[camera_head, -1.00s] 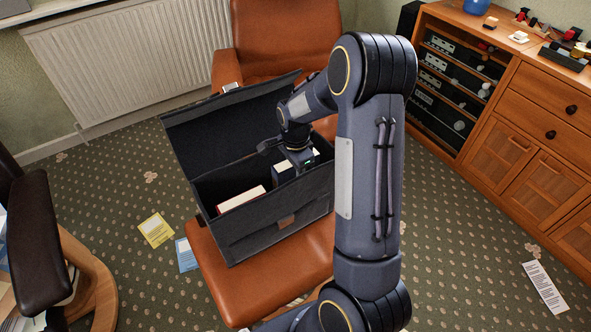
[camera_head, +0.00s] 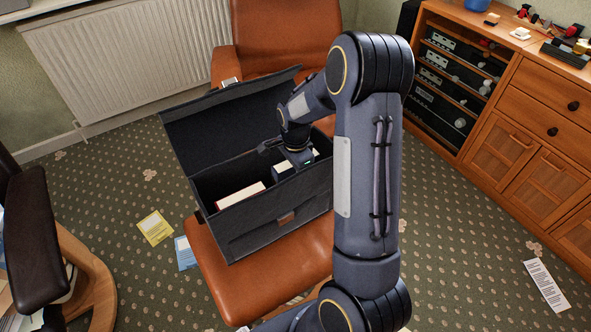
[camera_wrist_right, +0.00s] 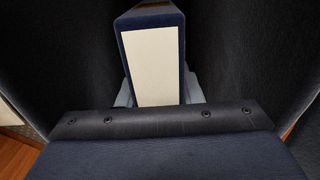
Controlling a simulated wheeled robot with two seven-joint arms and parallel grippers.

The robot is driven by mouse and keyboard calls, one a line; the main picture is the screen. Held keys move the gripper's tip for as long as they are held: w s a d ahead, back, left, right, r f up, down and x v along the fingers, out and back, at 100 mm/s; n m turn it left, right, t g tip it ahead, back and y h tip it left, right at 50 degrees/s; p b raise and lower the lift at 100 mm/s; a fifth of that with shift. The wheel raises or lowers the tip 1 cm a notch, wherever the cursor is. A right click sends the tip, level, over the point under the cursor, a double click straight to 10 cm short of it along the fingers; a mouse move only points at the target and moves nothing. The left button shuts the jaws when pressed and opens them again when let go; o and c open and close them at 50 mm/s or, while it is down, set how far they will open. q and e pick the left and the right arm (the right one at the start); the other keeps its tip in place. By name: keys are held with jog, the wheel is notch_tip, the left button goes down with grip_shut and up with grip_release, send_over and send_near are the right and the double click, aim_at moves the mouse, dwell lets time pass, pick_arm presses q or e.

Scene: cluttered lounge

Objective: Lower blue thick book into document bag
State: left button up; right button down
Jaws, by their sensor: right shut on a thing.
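The dark document bag (camera_head: 262,232) stands open on the orange chair seat, its lid tipped back. My right gripper (camera_head: 298,160) reaches down into the bag's mouth and is shut on the blue thick book (camera_head: 281,171). The book is upright, its pale page edges showing, with its lower part hidden behind the front wall. In the right wrist view the blue book (camera_wrist_right: 151,65) hangs between dark bag walls; I cannot tell whether its lower end touches the bottom. My right forearm covers the bag's right side. My left gripper is not in view.
A red-edged book (camera_head: 240,195) stands inside the bag left of the blue book. The orange chair (camera_head: 262,45) has its backrest behind the bag. A wooden cabinet (camera_head: 500,150) stands at right. Yellow (camera_head: 155,228) and blue (camera_head: 185,252) papers lie on the carpet.

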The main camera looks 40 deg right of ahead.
jog(key=shift+f+b, duration=1.2)
jog(key=shift+f, duration=0.55)
jog(key=c, duration=0.9)
grip_release()
notch_tip(320, 180, up, 8)
jog(key=shift+f+p, duration=0.1)
jog(key=shift+p, duration=1.1)
